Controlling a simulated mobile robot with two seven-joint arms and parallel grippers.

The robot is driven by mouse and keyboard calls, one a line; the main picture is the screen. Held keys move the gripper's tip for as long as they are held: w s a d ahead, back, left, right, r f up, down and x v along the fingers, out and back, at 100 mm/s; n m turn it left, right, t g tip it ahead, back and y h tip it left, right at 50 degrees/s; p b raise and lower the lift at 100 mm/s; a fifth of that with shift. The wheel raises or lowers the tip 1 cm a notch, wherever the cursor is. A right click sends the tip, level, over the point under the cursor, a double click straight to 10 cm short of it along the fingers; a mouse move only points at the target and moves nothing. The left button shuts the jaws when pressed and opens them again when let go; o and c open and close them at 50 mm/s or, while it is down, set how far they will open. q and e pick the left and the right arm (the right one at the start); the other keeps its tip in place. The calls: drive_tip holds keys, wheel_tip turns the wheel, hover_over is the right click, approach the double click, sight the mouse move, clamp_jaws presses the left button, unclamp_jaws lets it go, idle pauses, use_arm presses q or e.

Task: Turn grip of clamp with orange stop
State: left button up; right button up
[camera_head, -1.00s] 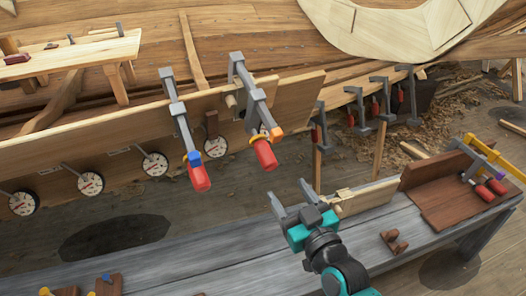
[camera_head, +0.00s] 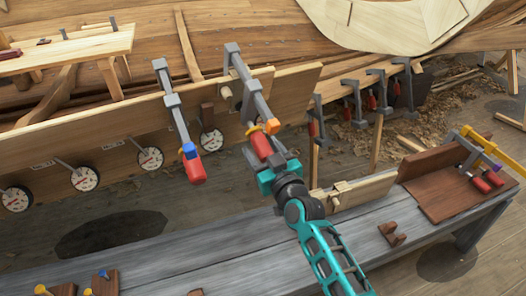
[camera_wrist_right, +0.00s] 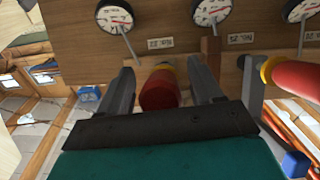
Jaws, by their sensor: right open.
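The clamp with the orange stop (camera_head: 272,126) hangs on the plank's upper edge in the head view. Its grey bar (camera_head: 250,88) slants down to a yellow collar and a red grip (camera_head: 260,145). My right gripper (camera_head: 264,158) is open at this grip. In the wrist view my right gripper's fingers (camera_wrist_right: 163,85) stand on either side of the red grip (camera_wrist_right: 158,92), with gaps visible. The grip's lower end is partly hidden by the gripper in the head view. My left gripper is not in view.
A second clamp with a blue stop (camera_head: 189,150) hangs just left; its red grip (camera_wrist_right: 300,78) is close right in the wrist view. Dial gauges (camera_head: 150,158) line the plank (camera_head: 60,138). A grey bench (camera_head: 200,260) runs below, with a brown board (camera_head: 445,190) at right.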

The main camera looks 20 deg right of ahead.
drive_tip(key=c, duration=1)
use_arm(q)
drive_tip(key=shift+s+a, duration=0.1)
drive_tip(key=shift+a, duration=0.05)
use_arm(e)
drive_tip(key=shift+m+y, duration=0.5)
drive_tip(key=shift+y, duration=0.1)
drive_tip(key=shift+a+f+m+y+b, duration=0.1)
drive_tip(key=shift+m+y+b, duration=0.55)
drive_tip(key=shift+m+y, duration=0.05)
drive_tip(key=shift+s+a+m+y+b, duration=0.1)
drive_tip(key=shift+m+y+b, duration=0.7)
drive_tip(key=shift+b, duration=0.35)
drive_tip(key=shift+m+y+b, duration=0.3)
drive_tip(key=shift+m+b, duration=0.1)
drive_tip(key=shift+b, duration=0.15)
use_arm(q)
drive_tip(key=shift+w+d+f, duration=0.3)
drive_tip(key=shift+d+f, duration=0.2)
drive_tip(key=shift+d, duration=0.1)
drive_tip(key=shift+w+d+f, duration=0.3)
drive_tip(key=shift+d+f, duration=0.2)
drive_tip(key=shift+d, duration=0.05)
use_arm(e)
drive_tip(key=shift+a, duration=0.1)
